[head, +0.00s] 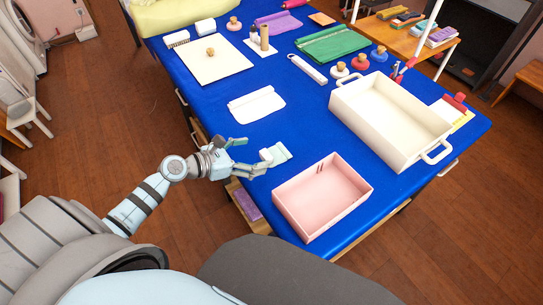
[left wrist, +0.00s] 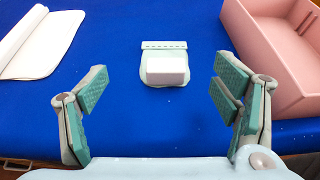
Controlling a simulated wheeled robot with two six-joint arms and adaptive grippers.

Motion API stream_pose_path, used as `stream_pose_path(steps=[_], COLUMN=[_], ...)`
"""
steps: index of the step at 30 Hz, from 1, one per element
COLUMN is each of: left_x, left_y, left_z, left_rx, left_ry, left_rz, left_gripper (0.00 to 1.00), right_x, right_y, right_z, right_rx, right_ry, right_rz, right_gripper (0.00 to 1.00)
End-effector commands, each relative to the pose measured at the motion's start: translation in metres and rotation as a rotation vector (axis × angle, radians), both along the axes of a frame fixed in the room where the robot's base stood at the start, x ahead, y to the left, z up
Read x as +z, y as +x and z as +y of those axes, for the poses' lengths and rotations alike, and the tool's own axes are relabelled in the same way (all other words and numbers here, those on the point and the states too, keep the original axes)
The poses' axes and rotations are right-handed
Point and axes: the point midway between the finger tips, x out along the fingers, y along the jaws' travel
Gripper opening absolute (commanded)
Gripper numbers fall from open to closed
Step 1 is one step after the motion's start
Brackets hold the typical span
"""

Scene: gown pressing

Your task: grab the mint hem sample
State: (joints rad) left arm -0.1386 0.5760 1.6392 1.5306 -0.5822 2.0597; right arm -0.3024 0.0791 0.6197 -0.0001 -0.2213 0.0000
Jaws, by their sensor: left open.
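The mint hem sample (head: 281,152) lies on the blue-covered table near its front edge, just left of the pink box. In the left wrist view, the mint hem sample (left wrist: 164,45) shows a stitched band along its far edge. A white block (left wrist: 167,70) rests on it and hides its middle; this block also shows in the head view (head: 266,154). My left gripper (head: 252,154) is open and empty, with its fingers pointing toward the sample. In the left wrist view the sample sits ahead, between the spread fingers, apart from both. My right gripper is not in view.
A pink open box (head: 322,196) stands close to the right of the sample. A large cream tray (head: 392,122) with handles is behind it. A folded white cloth (head: 256,104) lies beyond the gripper. Bare blue cloth (head: 300,135) surrounds the sample.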

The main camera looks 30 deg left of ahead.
Motion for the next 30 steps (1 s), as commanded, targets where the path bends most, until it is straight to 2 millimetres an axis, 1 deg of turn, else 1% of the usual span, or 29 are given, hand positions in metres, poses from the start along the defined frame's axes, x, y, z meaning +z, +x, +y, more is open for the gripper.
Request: stream_pose_path(steps=[3,7,9,14,17,25,30], left_x=[-0.014,-0.024,-0.025,-0.025,-0.024,-0.024,-0.024], left_y=[0.012,0.029,0.032,0.032,0.032,0.032,0.032], left_z=[-0.014,-0.025,-0.028,-0.028,-0.028,-0.027,-0.027], left_rx=[0.001,0.001,-0.001,-0.001,-0.001,-0.001,-0.001], left_ry=[-0.006,-0.003,-0.002,0.0,0.0,0.0,0.0], left_rz=[-0.001,-0.001,0.0,0.0,0.0,0.0,0.0], left_gripper=[0.82,0.82,0.82,0.82,0.67,0.24,0.23], right_x=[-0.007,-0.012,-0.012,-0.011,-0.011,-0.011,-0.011], right_y=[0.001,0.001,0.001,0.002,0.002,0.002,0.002], right_z=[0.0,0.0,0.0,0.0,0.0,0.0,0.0], right_rx=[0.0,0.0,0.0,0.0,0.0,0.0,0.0], right_ry=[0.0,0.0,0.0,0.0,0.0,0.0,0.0], right_rz=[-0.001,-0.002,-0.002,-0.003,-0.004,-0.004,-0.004], right_gripper=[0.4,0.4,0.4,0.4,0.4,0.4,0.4])
